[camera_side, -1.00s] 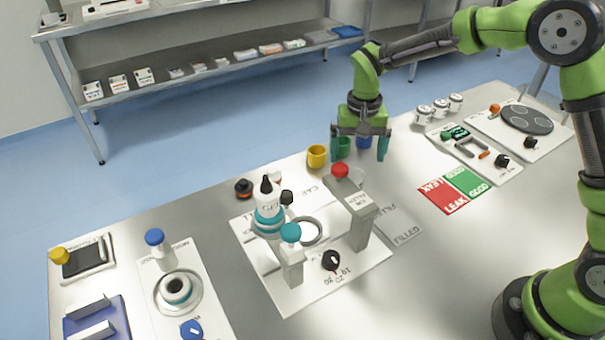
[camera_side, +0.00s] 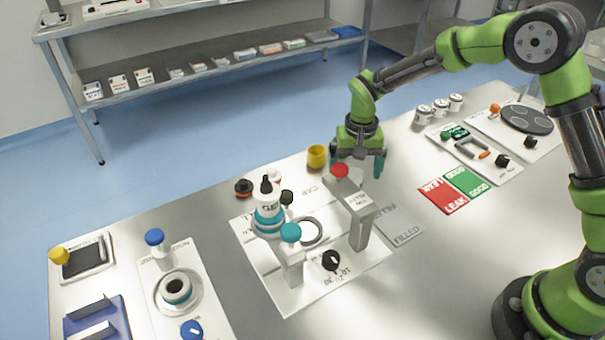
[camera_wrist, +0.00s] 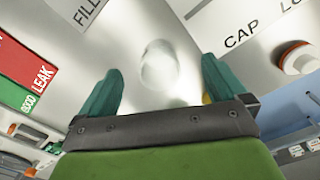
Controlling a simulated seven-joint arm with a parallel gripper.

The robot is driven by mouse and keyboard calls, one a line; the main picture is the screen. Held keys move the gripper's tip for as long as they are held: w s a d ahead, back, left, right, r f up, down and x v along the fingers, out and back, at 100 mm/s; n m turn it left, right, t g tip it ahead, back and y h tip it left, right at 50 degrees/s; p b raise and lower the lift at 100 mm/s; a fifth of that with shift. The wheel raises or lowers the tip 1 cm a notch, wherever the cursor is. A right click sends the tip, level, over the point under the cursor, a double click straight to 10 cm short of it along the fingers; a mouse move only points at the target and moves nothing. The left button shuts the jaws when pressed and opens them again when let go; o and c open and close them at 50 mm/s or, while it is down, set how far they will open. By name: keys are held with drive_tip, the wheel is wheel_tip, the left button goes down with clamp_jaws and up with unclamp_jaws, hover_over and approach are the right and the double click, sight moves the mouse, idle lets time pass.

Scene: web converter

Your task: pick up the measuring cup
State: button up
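A clear, whitish rounded object (camera_wrist: 160,64), which looks like the measuring cup, shows in the wrist view on the metal table, between and beyond my fingertips. I cannot make it out in the side view, where my gripper and the grey filling post cover that spot. My gripper (camera_side: 358,164) is open, pointing down behind the post. In the wrist view my teal fingers (camera_wrist: 161,70) are spread wide to either side of the clear object, with nothing held. I cannot tell how high they are above the table.
The grey post with a red top (camera_side: 360,205) stands close in front of my gripper. A yellow cup (camera_side: 317,156) is just left of it. A bottle (camera_side: 268,210) stands on the white station board. The LEAK/GOOD card (camera_side: 445,199) lies to the right, with bare table around it.

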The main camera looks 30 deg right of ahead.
drive_tip(key=c, duration=1.3)
drive_tip(key=shift+r, duration=3)
